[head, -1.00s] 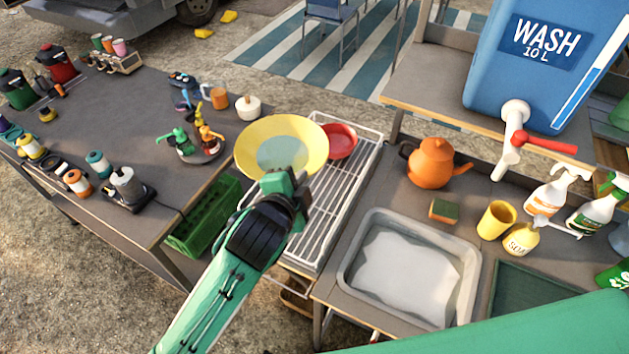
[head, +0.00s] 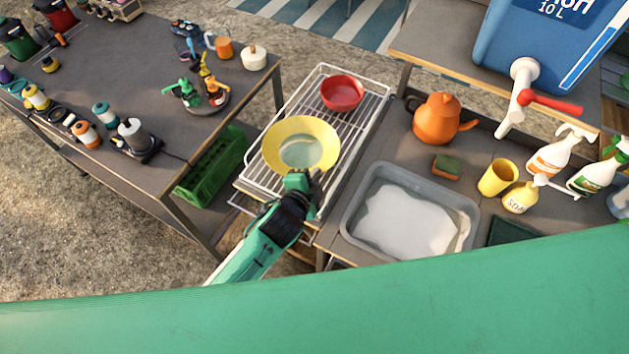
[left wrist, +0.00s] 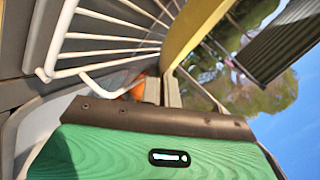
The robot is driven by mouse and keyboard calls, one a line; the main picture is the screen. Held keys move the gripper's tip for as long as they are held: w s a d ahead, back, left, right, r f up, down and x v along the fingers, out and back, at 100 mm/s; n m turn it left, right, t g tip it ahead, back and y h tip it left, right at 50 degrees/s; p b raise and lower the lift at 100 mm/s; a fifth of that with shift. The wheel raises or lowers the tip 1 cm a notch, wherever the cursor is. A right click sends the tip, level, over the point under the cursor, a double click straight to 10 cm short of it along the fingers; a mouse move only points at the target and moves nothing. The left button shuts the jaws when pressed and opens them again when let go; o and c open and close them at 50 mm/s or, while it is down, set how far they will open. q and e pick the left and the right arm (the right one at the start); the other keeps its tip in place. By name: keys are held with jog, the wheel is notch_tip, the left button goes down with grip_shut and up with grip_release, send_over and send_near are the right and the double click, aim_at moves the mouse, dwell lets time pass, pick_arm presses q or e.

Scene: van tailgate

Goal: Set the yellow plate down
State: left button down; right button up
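The yellow plate (head: 300,145) has a pale centre and lies over the near part of the white wire rack (head: 262,180) in the head view. My left gripper (head: 300,180) is shut on its near rim. In the left wrist view the plate (left wrist: 188,32) shows edge-on at the finger pads (left wrist: 163,91), with the rack's wires (left wrist: 110,22) beside it. I cannot tell whether the plate touches the rack. My right gripper is out of view.
A red bowl (head: 342,93) sits on the rack's far part. A grey basin (head: 462,240) of suds and an orange kettle (head: 437,120) stand right of it.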

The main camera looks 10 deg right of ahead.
pick_arm(q)
jog(key=shift+f, duration=1.75)
jog(key=shift+f, duration=0.1)
jog(key=c, duration=1.7)
grip_release()
jog(key=shift+o, duration=0.3)
jog(key=shift+s+a, duration=0.2)
jog(key=shift+s, duration=0.1)
jog(key=b+v, duration=0.2)
jog(key=v, duration=0.9)
jog(key=shift+r, duration=0.3)
